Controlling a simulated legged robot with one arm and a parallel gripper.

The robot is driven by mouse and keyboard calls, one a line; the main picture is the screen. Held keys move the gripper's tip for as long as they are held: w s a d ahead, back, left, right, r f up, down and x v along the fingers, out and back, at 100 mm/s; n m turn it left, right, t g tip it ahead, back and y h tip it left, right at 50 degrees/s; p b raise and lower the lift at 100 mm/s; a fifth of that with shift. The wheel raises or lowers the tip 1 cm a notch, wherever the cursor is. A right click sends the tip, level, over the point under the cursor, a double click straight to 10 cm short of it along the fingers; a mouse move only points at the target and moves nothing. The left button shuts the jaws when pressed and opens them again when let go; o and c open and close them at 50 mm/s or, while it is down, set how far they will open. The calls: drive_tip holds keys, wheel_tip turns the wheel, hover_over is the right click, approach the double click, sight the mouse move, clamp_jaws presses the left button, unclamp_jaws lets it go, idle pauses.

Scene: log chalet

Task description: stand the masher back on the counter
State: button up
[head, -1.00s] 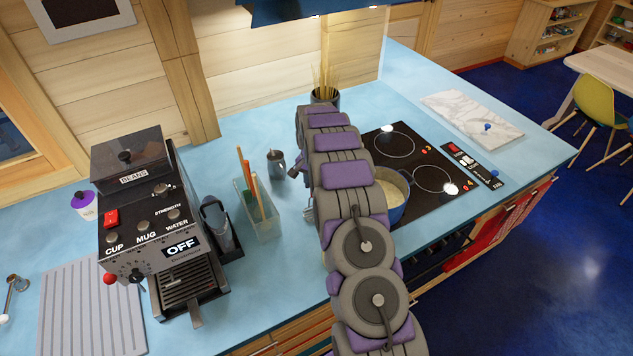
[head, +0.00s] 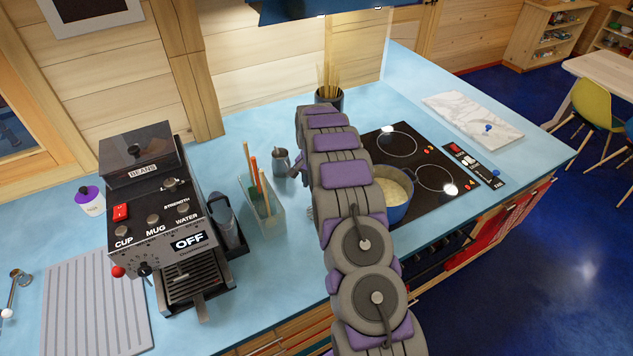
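I cannot make out the masher in the head view. My arm stretches over the counter (head: 285,285) and hides the strip left of the hob. My gripper is hidden behind the arm. A small grey metal piece shows at the arm's left edge, and I cannot tell what it belongs to. A blue pot (head: 397,211) with pale yellow contents stands on the hob (head: 425,158), partly covered by my arm. A clear holder (head: 268,228) with several upright utensils stands left of the arm.
A coffee machine (head: 160,205) stands at the left beside a ribbed drainboard (head: 95,305). A small metal jug (head: 281,163) and a dark pot of sticks (head: 330,97) stand behind. A marble board (head: 472,117) lies at the right. Clear counter shows in front of the holder.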

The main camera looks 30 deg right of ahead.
drive_tip(key=shift+o, duration=1.3)
drive_tip(key=shift+a+f, duration=0.1)
drive_tip(key=shift+a, duration=0.2)
drive_tip(key=shift+s+d+f, duration=0.1)
drive_tip(key=shift+d, duration=0.85)
drive_tip(key=shift+d+r, duration=0.2)
drive_tip(key=shift+d, duration=0.05)
drive_tip(key=r, duration=0.3)
drive_tip(key=a+r, duration=0.1)
drive_tip(key=r, duration=0.3)
drive_tip(key=a+r, duration=0.1)
drive_tip(key=r, duration=0.2)
drive_tip(key=shift+w+a+r+b, duration=0.15)
drive_tip(key=shift+w+r+b, duration=0.1)
drive_tip(key=shift+b, duration=0.1)
wheel_tip(320, 180, up, 7)
